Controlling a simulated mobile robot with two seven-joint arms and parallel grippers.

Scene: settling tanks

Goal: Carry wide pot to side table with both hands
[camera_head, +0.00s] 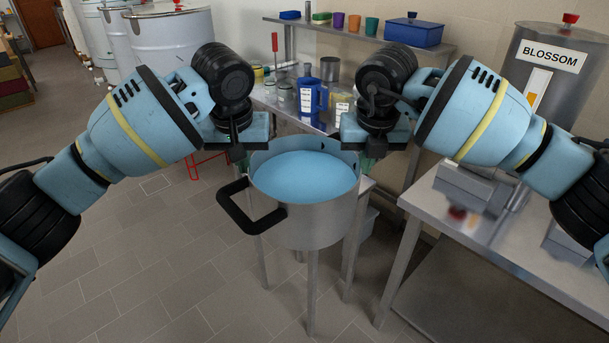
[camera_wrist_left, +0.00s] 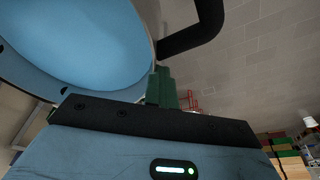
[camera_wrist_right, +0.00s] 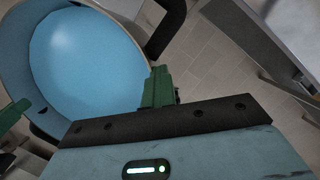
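The wide pot (camera_head: 318,222) is a steel pot with blue content, upright in front of me. One black handle (camera_head: 248,212) sticks out at its front left. My left gripper (camera_head: 242,157) is at the pot's left rim and my right gripper (camera_head: 366,160) is at its right rim. In the left wrist view the green fingers (camera_wrist_left: 162,87) are close together at the rim. The right wrist view shows the same for the other fingers (camera_wrist_right: 159,88). Both look shut on the rim. Thin legs (camera_head: 312,285) stand beneath the pot. Whether it rests on them is hidden.
A steel bench (camera_head: 455,222) stands at the right, with a tank labelled BLOSSOM (camera_head: 540,80) behind it. A back bench carries a blue jug (camera_head: 309,98) and jars, under a shelf (camera_head: 360,35). White drums (camera_head: 172,45) stand at the back left. The tiled floor (camera_head: 130,255) at the left is clear.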

